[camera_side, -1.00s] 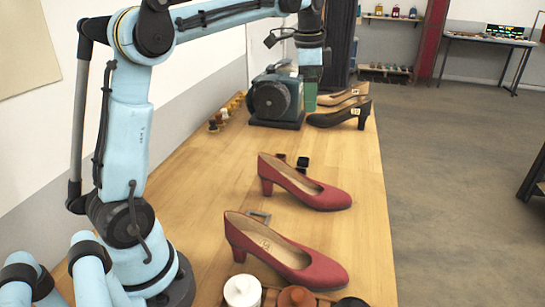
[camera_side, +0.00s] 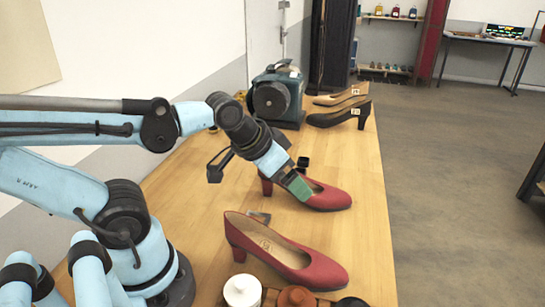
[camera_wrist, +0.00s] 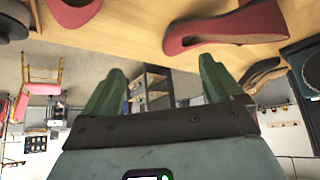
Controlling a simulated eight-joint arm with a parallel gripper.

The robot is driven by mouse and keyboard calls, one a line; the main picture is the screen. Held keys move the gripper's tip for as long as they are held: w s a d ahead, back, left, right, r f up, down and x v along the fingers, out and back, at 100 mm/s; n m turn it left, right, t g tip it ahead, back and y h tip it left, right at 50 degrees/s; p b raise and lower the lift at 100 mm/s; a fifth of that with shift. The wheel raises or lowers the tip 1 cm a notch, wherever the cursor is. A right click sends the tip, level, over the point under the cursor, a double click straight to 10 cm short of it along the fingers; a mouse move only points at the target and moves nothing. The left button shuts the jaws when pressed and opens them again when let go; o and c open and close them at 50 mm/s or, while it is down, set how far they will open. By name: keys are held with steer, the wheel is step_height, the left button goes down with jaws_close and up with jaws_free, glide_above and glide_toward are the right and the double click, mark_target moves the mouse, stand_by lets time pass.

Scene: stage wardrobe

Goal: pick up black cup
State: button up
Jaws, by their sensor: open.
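A black round object (camera_side: 352,301), perhaps the black cup, is cut off by the bottom edge of the side view, right of a brown-lidded jar. A dark round shape (camera_wrist: 12,22) at the top left of the wrist view may be the same thing. A small black square-looking piece (camera_side: 303,162) stands behind the far red shoe; I cannot tell if it is a cup. My gripper (camera_side: 300,190) has green fingers and overlaps the far red shoe in the side view. In the wrist view my gripper (camera_wrist: 160,78) is open, with nothing between its fingers.
Two red heeled shoes, the far one (camera_side: 328,197) and the near one (camera_side: 285,258), lie on the wooden table (camera_side: 365,220). A white jar (camera_side: 242,291) and a brown-lidded jar (camera_side: 297,297) stand at the front. A dark machine (camera_side: 275,98) and more shoes (camera_side: 340,116) are at the back.

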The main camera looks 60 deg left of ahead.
steer(key=shift+s+f, duration=0.1)
steer(key=c, duration=0.4)
steer(key=w+a+r+n+g, duration=0.45)
steer(key=w+a, duration=0.35)
steer(key=w, duration=0.3)
steer(key=w+a+f+n+g, duration=0.3)
steer(key=w+a+f+n, duration=0.3)
steer(key=a, duration=0.3)
steer(key=shift+m+t, duration=0.25)
steer(key=shift+m, duration=0.5)
step_height(320, 180, down, 7)
steer(key=shift+d+r, duration=0.1)
steer(key=shift+r, duration=0.1)
steer(key=shift+s+a+f, duration=0.1)
steer(key=shift+f, duration=1.3)
steer(key=shift+s+a+f, duration=0.1)
steer(key=shift+f, duration=1.25)
